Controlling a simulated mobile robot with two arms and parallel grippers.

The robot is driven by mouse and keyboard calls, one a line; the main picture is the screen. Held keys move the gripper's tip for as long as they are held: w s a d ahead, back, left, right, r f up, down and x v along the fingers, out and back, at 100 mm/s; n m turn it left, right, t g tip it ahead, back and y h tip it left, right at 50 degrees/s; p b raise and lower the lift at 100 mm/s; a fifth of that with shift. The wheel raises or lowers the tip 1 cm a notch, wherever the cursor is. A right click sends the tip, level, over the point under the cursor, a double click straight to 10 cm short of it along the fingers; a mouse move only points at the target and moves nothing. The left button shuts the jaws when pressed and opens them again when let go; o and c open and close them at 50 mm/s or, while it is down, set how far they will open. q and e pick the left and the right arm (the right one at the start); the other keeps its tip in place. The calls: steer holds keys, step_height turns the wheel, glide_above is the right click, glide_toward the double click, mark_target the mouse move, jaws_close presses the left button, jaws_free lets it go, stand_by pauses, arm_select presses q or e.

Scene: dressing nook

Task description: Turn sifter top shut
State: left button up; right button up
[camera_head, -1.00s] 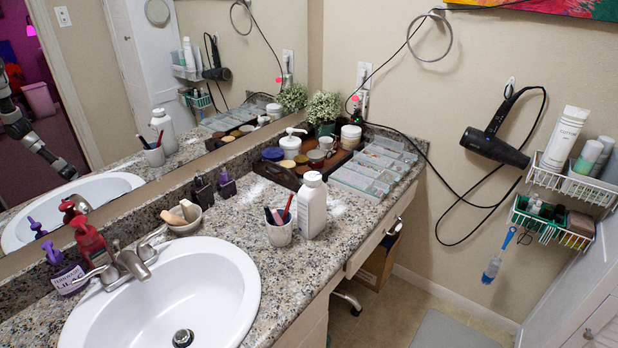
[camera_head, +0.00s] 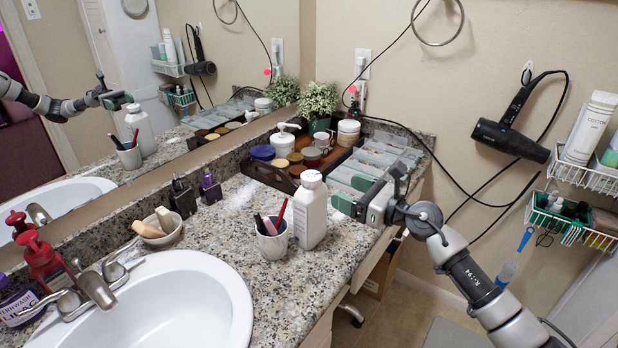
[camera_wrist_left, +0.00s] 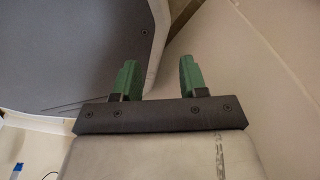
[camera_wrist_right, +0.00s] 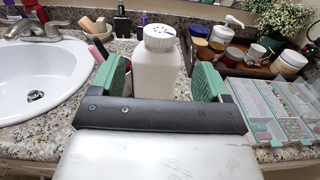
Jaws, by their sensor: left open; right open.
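A white bottle with a white sifter top (camera_head: 311,179) stands upright on the granite counter, right of the cup. In the right wrist view the bottle (camera_wrist_right: 155,85) stands ahead between my fingers, and its sifter top (camera_wrist_right: 160,38) shows small dark holes. My right gripper (camera_head: 352,194) is open and empty, just right of the bottle at about its body height, apart from it as far as I can tell. My left gripper (camera_wrist_left: 156,78) is open and empty in the left wrist view, away from the counter; the head view does not show it.
A cup with brushes (camera_head: 272,245) stands close left of the bottle. A tray of jars (camera_head: 268,178) and clear organizer boxes (camera_head: 350,175) are behind. The sink (camera_head: 190,300) is front left. White powder lies on the counter beside the bottle.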

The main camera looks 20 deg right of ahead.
mark_target(320, 180)
steer(key=x, duration=0.8)
steer(key=shift+w+a+p, duration=0.25)
steer(key=shift+w+p, duration=0.05)
steer(key=shift+w+a+f, duration=0.1)
steer(key=shift+w+a, duration=0.2)
steer(key=shift+w, duration=0.1)
